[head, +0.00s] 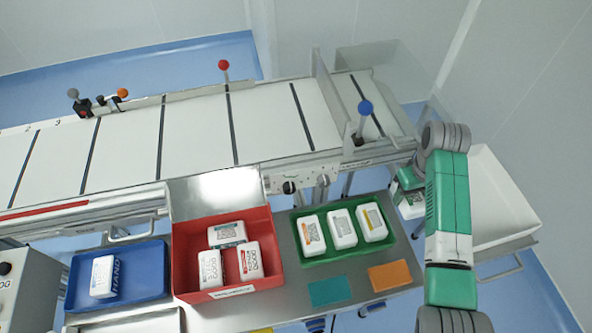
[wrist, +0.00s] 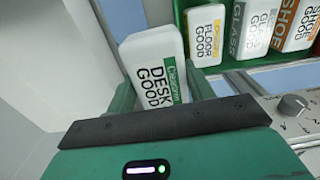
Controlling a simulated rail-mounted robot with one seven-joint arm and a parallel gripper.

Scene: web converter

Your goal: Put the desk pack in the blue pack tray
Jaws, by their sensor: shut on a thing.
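The desk pack (wrist: 153,65) is a white pack with black "DESK GOOD" lettering and a green label band. My gripper (wrist: 163,94) is shut on it, with one green finger on either side. In the head view my gripper (head: 405,187) is at the right, between the green tray and the white bin, and the white pack (head: 412,210) shows below it, partly hidden by my arm. The blue pack tray (head: 145,261) is at the far left of the bench and holds one white pack marked "HAND" (head: 103,277).
A red tray (head: 189,233) with 3 white packs and a green tray (head: 337,256) with 3 packs stand between my gripper and the blue tray. A conveyor (head: 196,130) with upright ball-topped levers runs behind. A white bin (head: 497,205) is at the right.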

